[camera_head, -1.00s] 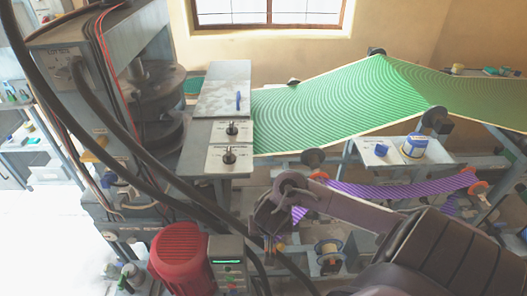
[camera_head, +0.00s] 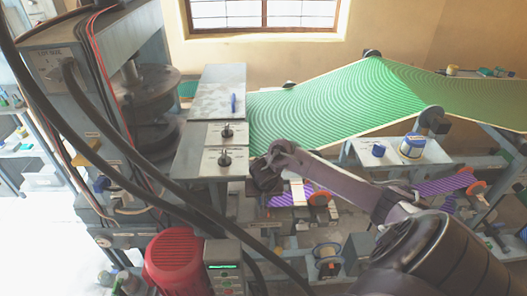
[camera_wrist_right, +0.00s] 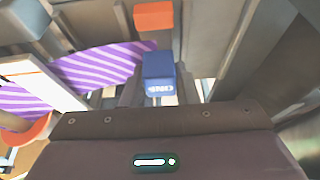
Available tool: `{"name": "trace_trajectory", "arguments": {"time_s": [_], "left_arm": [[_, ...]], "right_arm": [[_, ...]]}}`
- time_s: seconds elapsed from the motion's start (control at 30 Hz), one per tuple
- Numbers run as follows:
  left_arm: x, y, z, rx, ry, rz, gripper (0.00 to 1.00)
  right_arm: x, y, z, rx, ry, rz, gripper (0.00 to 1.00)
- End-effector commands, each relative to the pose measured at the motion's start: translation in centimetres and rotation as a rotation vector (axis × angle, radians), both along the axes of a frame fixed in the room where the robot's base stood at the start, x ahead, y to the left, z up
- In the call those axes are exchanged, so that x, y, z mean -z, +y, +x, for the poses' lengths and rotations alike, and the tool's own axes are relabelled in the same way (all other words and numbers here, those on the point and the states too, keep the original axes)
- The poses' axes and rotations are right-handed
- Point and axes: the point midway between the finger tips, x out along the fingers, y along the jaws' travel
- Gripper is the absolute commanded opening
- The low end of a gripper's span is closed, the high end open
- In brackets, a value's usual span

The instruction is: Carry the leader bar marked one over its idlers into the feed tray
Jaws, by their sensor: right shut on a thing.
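My right gripper (camera_head: 262,182) is beside the right edge of the grey press table (camera_head: 205,165), below the green striped web. In the right wrist view it is shut on a blue block (camera_wrist_right: 158,66) with white lettering that seems to read ONE, on the leader bar. The rest of the bar is mostly hidden. A purple striped web (camera_wrist_right: 105,68) runs left of the block; it also shows in the head view (camera_head: 440,187), partly behind my arm. Orange-flanged idlers (camera_head: 320,198) stand along its path. I cannot make out the feed tray for certain. My left gripper is not in view.
The green striped web (camera_head: 320,105) spans above and behind my right arm. A red motor (camera_head: 173,262) stands at the lower left. Dark cables cross the left foreground.

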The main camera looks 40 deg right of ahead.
Motion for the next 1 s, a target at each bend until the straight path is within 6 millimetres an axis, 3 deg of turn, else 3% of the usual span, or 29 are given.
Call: {"name": "trace_trajectory", "arguments": {"time_s": [0.33, 0.37, 0.5, 0.87, 1.0], "left_arm": [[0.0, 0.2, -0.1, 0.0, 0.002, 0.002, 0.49], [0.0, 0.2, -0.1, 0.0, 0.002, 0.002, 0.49], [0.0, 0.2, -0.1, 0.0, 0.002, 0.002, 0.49], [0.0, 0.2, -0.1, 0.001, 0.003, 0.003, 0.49], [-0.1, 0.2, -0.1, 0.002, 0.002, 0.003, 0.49]], "right_arm": [[0.3, 0.0, 0.0, 0.001, -0.002, 0.0, 0.01], [0.2, 0.0, 0.0, 0.0, -0.001, 0.0, 0.31], [0.2, 0.0, 0.0, 0.0, -0.001, 0.0, 0.49], [-0.3, 0.0, 0.0, 0.0, -0.002, -0.001, 0.49], [-1.1, 1.0, -1.0, -0.005, 0.002, 0.001, 0.49]]}}
